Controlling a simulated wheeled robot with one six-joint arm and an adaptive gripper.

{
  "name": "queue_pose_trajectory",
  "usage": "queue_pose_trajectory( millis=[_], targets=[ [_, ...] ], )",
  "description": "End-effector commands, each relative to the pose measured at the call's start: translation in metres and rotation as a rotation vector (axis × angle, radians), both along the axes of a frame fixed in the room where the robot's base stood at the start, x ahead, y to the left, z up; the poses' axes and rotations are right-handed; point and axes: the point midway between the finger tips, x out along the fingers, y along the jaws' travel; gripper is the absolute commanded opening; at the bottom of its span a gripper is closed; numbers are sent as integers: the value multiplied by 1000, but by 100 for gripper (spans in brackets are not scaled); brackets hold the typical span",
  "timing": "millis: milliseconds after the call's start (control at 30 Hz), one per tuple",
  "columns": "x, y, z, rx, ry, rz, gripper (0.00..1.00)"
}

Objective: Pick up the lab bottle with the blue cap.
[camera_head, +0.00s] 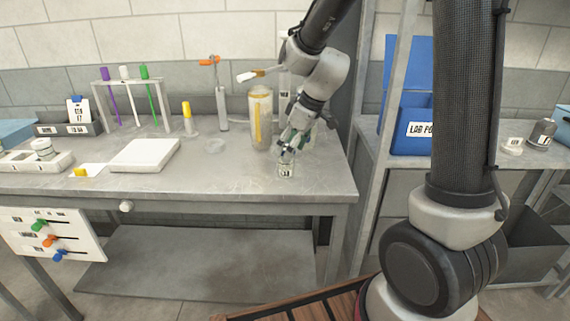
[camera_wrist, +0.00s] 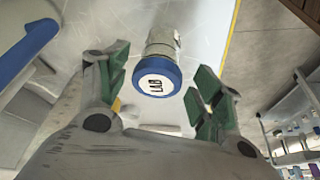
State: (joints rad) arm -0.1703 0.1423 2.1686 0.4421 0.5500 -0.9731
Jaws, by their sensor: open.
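The lab bottle (camera_head: 286,170) stands on the grey table near its right front edge. Its blue cap (camera_wrist: 156,77) with a white "LAB" top shows in the wrist view. My gripper (camera_head: 288,147) is just above the bottle in the head view and partly hides the cap there. In the wrist view my gripper (camera_wrist: 157,95) is open, with one green-padded finger on each side of the cap. The fingers look apart from the bottle. I cannot tell the exact height between them.
A tall clear cylinder with yellow inside (camera_head: 261,118) stands left of my gripper. A tube rack (camera_head: 127,80), a white box (camera_head: 145,154) and a yellow-topped tube (camera_head: 188,118) are farther left. A blue bin (camera_head: 409,100) sits on the right shelf.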

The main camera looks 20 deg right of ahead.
Motion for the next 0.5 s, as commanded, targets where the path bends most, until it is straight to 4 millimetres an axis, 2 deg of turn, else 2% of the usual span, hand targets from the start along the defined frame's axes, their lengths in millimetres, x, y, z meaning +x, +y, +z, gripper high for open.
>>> queue_pose_trajectory(
  millis=[100,200,467,500],
  targets=[
    [7,7,-18,-1,5,0,66],
    [10,10,-28,0,3,-1,66],
    [12,11,-31,1,1,-1,66],
    [12,11,-31,1,1,-1,63]
  ],
)
